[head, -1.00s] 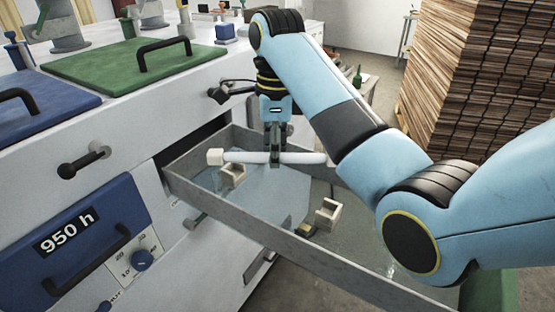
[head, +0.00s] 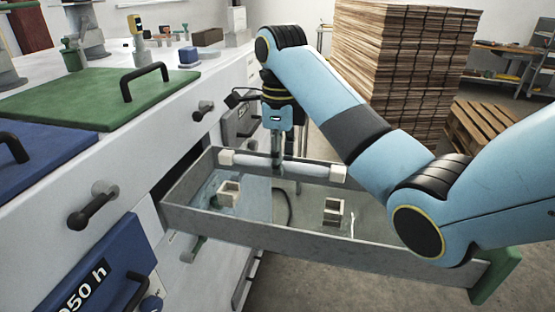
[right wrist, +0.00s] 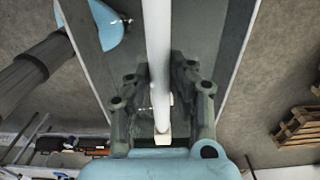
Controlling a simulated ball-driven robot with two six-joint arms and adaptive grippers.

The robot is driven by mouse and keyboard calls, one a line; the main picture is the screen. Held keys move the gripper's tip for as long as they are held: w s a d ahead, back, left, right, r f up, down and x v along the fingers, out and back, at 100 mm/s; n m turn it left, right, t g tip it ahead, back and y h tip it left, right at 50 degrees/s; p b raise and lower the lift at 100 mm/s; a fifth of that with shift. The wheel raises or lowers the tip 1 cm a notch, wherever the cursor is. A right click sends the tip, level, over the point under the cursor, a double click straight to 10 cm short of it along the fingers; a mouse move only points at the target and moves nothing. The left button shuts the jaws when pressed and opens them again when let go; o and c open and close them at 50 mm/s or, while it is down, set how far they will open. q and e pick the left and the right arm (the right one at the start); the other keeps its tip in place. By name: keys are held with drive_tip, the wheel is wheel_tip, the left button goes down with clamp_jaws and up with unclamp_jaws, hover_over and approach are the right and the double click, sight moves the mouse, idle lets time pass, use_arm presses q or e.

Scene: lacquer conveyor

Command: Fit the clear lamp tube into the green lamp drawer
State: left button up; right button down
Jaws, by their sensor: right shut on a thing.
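The clear lamp tube (head: 310,170), with pale square end caps, is held level above the open lamp drawer. The drawer (head: 340,245) is a grey tray with a green front (head: 497,275). My right gripper (head: 277,163) is shut around the tube's middle. In the right wrist view the tube (right wrist: 158,45) runs lengthwise between the fingers (right wrist: 160,85). My left gripper is out of view.
The white machine (head: 110,170) borders the drawer's left end, with a black knob handle (head: 92,205) sticking out. A green lid (head: 90,100) lies on top. Stacked boards (head: 400,60) and a pallet (head: 480,130) stand behind. The floor at front right is clear.

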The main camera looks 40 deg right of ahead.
drive_tip(key=shift+a+f, duration=0.15)
drive_tip(key=shift+f, duration=0.05)
drive_tip(key=shift+f+b, duration=0.45)
drive_tip(key=shift+f, duration=2)
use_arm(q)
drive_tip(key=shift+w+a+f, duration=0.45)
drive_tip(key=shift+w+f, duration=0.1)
use_arm(e)
drive_tip(key=shift+f, duration=0.25)
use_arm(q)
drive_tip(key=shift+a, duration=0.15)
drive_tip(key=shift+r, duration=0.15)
use_arm(e)
drive_tip(key=shift+p, duration=0.45)
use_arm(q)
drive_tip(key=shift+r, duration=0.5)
